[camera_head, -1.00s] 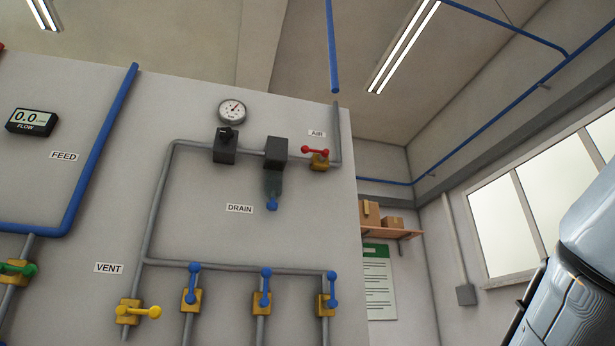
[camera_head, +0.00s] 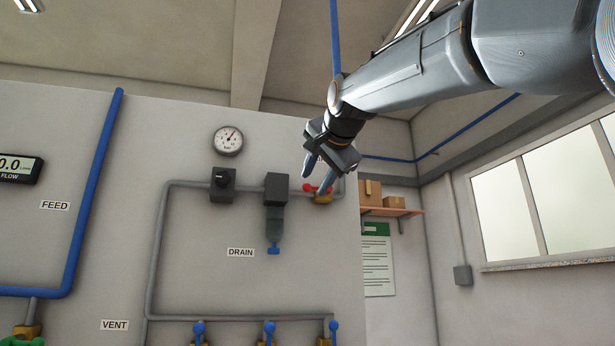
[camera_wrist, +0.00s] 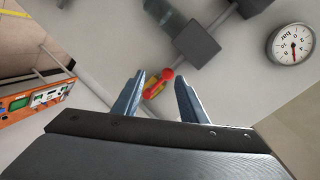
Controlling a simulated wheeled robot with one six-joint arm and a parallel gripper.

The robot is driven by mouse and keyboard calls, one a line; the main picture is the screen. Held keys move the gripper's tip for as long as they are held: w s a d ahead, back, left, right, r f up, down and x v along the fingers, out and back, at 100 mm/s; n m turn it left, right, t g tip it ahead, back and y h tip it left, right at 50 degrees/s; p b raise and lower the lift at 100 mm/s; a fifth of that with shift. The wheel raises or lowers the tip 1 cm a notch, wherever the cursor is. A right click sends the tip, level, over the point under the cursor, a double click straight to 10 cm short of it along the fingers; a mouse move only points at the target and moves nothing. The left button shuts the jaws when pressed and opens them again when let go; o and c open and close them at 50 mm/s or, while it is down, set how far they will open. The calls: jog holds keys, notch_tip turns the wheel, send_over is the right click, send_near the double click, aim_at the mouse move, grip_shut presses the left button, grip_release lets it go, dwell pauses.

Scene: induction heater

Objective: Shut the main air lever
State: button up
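The main air lever (camera_head: 311,188) is a red handle on a brass valve body (camera_head: 323,198), on the grey pipe at the upper right of the panel. My gripper (camera_head: 320,175) is in front of it and hides part of the lever and the AIR label. In the wrist view the red lever (camera_wrist: 152,92) lies beyond and between the two blue-grey fingertips of my gripper (camera_wrist: 160,80). The fingers are apart, with nothing held between them. I cannot tell how far the tips are from the lever.
A dark filter block (camera_head: 276,188) with a drain bowl and a regulator (camera_head: 222,182) sit left of the lever on the same pipe. A pressure gauge (camera_head: 228,140) is above. Blue-handled valves (camera_head: 269,330) line the lower pipe. A shelf with boxes (camera_head: 394,202) is at the right.

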aim_at(309, 185)
jog(key=shift+w+a+r+p, duration=0.15)
jog(key=shift+r, duration=0.25)
jog(key=shift+w+a+r+p, duration=0.1)
jog(key=shift+w+r+p, duration=0.05)
jog(key=shift+r, duration=0.25)
jog(key=p+x, duration=0.2)
jog(key=x, duration=0.5)
jog(key=shift+p, duration=0.35)
grip_shut()
